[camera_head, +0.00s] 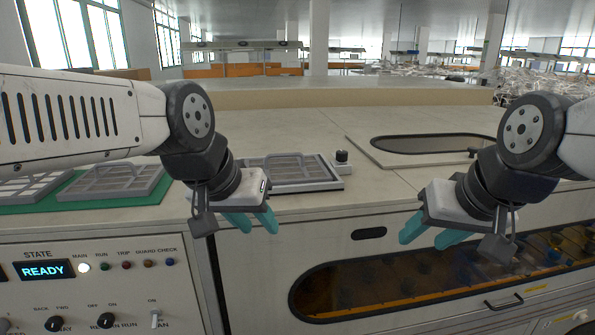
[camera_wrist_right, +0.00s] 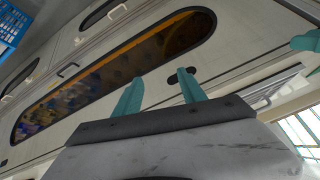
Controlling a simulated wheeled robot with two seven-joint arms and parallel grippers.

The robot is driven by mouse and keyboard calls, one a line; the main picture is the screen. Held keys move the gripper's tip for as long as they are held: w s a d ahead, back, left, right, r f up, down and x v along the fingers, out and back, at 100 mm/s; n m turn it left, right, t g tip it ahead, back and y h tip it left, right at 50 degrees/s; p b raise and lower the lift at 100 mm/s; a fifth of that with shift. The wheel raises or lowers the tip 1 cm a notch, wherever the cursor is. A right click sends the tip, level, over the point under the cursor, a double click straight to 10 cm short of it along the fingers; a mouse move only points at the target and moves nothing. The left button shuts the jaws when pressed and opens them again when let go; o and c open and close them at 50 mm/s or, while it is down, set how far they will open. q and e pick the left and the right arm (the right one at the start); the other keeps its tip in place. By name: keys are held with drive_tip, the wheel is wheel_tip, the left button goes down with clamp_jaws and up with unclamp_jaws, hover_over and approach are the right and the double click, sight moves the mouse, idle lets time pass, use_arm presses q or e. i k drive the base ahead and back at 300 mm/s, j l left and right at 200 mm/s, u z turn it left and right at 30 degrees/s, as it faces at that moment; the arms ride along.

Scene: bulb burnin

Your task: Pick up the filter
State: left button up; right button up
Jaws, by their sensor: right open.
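Several grey framed filters with handles are in the head view. One filter (camera_head: 112,181) and another filter (camera_head: 32,187) lie on a green mat (camera_head: 85,206) at the left. A third filter (camera_head: 290,170) sits in a dark-edged recess on the machine top, partly hidden behind my left wrist. My left gripper (camera_head: 253,221) hangs in front of the machine's front edge, its teal fingers apart and empty. My right gripper (camera_head: 430,236) is in front of the machine's front, open and empty. Its spread fingers also show in the right wrist view (camera_wrist_right: 158,88).
A control panel (camera_head: 100,285) reading READY is at the lower left. A small black knob (camera_head: 342,156) stands beside the recess. A dark oval window (camera_head: 375,285) and handle (camera_head: 504,301) are on the machine front. The top's middle is clear.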

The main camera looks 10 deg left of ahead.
sight(293, 167)
drive_tip(key=u, duration=0.55)
drive_tip(key=l+u, duration=0.25)
drive_tip(key=u, duration=0.25)
drive_tip(key=k+l+u, duration=0.2)
drive_tip(key=u, duration=0.25)
drive_tip(key=k+l+u, duration=0.1)
drive_tip(key=u, duration=0.4)
drive_tip(key=k+l+u, duration=0.35)
drive_tip(key=k+l, duration=0.45)
drive_tip(key=i+l, duration=0.15)
drive_tip(key=l, duration=0.25)
